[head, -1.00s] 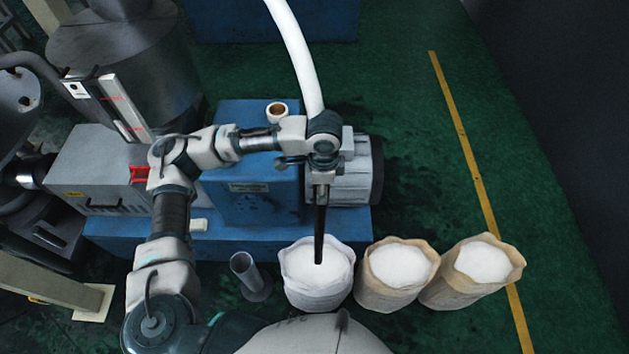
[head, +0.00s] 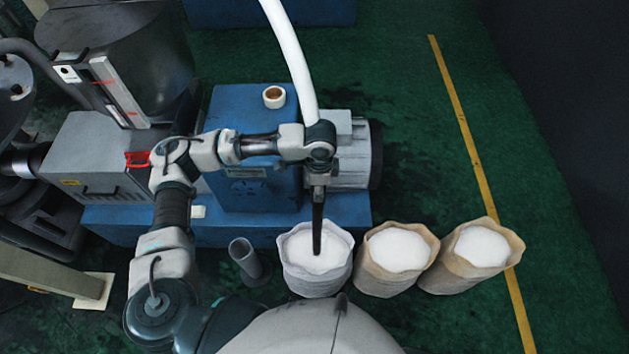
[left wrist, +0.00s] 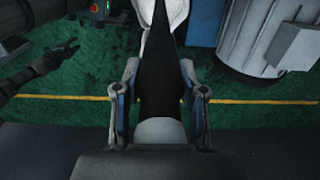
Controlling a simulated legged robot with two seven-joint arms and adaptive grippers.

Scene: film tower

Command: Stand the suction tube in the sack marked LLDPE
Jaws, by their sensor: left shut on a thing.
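The suction tube (head: 318,225) is a dark, nearly upright tube. My left gripper (head: 317,187) is shut on its upper part, and its fingers (left wrist: 160,100) flank the tube in the left wrist view. The tube's lower end is inside the mouth of the white sack (head: 300,280), at the white granules. I cannot tell how deep it sits. No marking on the sacks is readable. A white hose (head: 290,50) rises behind the left wrist. My right gripper (left wrist: 74,47) shows small and dark at the left of the left wrist view, fingers apart and empty.
Two tan sacks (head: 375,282) (head: 455,282) of white granules stand right of the white sack. A grey tube holder (head: 247,260) stands to its left. The blue machine base (head: 345,209) and grey motor (head: 357,160) lie behind.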

